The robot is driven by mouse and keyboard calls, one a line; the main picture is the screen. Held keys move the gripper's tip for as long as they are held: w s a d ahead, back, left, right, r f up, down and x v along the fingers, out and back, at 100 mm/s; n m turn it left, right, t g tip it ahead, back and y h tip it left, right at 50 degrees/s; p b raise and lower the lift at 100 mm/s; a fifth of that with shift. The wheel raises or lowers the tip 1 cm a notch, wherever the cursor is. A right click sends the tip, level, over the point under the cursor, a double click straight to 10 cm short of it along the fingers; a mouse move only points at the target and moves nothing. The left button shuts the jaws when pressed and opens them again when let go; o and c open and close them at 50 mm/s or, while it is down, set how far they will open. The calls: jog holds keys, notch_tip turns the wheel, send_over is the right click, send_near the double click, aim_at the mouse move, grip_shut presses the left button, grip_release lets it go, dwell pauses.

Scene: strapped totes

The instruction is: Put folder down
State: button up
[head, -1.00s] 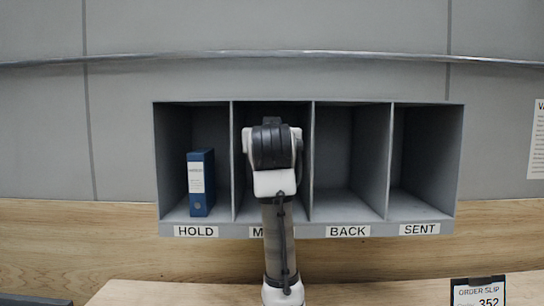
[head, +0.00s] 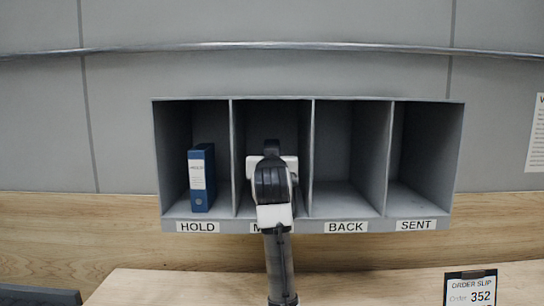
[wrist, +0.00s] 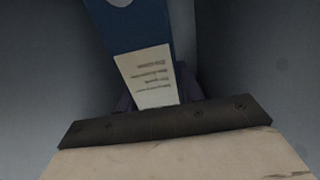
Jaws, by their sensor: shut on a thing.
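A blue folder (wrist: 150,35) with a white printed label fills the top middle of the wrist view. My gripper (wrist: 158,98) is shut on its near end; the fingertips are mostly hidden. Grey walls stand on both sides of it. In the head view my arm covers the second compartment from the left, whose label is mostly hidden and starts with M. The held folder is hidden behind my arm there, so I cannot tell whether it touches the compartment floor.
Another blue folder (head: 201,178) stands upright in the HOLD compartment. The BACK and SENT compartments of the grey shelf (head: 345,213) are empty. An order slip (head: 470,290) stands at the lower right by the wooden table (head: 370,285).

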jog(key=shift+f, duration=0.2)
jog(key=o, duration=1.1)
jog(key=s+b, duration=0.3)
jog(key=s, duration=0.9)
jog(key=shift+r+b, duration=0.25)
jog(key=shift+b, duration=0.15)
